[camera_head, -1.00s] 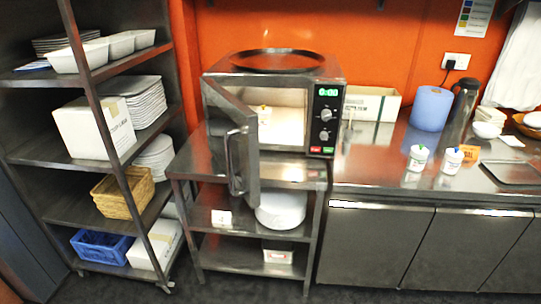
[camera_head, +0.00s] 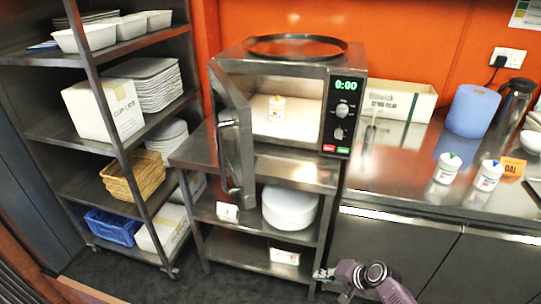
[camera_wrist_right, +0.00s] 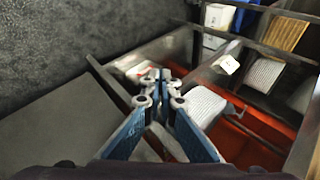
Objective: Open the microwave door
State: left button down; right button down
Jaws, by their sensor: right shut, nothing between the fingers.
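The microwave (camera_head: 343,115) stands on a steel stand, its display lit at 0:00. Its door (camera_head: 235,125) is hinged on the left and stands wide open, swung out toward me. The long door handle (camera_head: 228,160) is on the door's outer face. My right gripper (camera_head: 325,274) is low in front of the stand, well below and apart from the door. In the right wrist view the right gripper (camera_wrist_right: 161,76) is shut and empty. My left gripper is in neither view.
A steel stand (camera_head: 270,165) has lower shelves with a white round container (camera_head: 290,207). A loaded shelf rack (camera_head: 90,150) stands at the left. The counter (camera_head: 400,170) at the right holds cups and a blue cylinder (camera_head: 472,110). A round tray (camera_head: 297,46) lies on the microwave.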

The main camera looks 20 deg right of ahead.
jog(key=w+r+t+y, duration=0.2)
jog(key=w+r, duration=0.2)
jog(key=r, duration=0.5)
jog(key=w+r+t+y, duration=0.1)
jog(key=w+r, duration=0.4)
jog(key=r, duration=0.5)
jog(key=a+r+n+t+y+b, duration=0.1)
jog(key=a+r+y, duration=0.15)
jog(key=r, duration=0.95)
jog(key=a+r+n+y, duration=0.1)
jog(key=r+y, duration=0.3)
jog(key=r, duration=0.9)
jog(key=s+a+p+x, duration=0.2)
jog(key=p+x, duration=0.3)
jog(key=x, duration=0.7)
jog(key=shift+f, duration=0.1)
